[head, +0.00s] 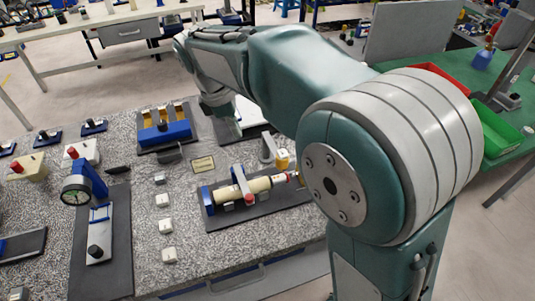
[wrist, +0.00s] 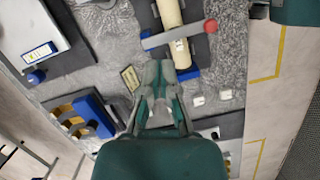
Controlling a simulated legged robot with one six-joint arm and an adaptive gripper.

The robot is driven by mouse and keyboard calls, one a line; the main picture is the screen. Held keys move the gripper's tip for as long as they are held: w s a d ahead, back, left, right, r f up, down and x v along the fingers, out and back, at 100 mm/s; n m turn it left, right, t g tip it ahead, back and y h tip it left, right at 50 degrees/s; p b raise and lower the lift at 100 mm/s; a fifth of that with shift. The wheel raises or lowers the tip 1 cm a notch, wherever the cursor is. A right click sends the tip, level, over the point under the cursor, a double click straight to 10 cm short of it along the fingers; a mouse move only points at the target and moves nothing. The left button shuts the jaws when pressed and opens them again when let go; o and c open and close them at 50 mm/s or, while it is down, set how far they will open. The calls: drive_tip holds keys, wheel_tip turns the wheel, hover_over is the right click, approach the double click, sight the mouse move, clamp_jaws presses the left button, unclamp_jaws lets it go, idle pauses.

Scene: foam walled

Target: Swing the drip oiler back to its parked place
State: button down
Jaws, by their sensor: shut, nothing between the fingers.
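The drip oiler appears to be the small amber cup (head: 282,158) by a grey post at the far side of the roller fixture in the head view. I cannot make out its arm or its parked place clearly. A grey piece (wrist: 97,3) at the top edge of the wrist view may be part of it. My gripper (wrist: 160,68) is shut and empty, its fingertips near the end of the fixture's cream roller (wrist: 170,18). Whether they touch the fixture is unclear. In the head view my arm hides most of the gripper.
A grey bar with a red knob (wrist: 210,26) crosses the roller. A blue block with yellow parts (head: 165,131), a label plate (head: 203,163) and several white cubes (head: 162,200) stand nearby. A dial gauge stand (head: 85,185) is at left. Bare speckled benchtop (head: 195,240) lies between.

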sight(274, 146)
drive_tip(key=d+f, duration=0.2)
drive_tip(key=f, duration=0.1)
drive_tip(key=d+f, duration=0.2)
drive_tip(key=f, duration=0.1)
drive_tip(key=d+f, duration=0.2)
drive_tip(key=f, duration=0.1)
drive_tip(key=shift+d+f, duration=0.1)
drive_tip(key=shift+f, duration=0.25)
drive_tip(key=shift+d, duration=0.4)
drive_tip(key=shift+d+n, duration=0.35)
drive_tip(key=shift+n, duration=0.05)
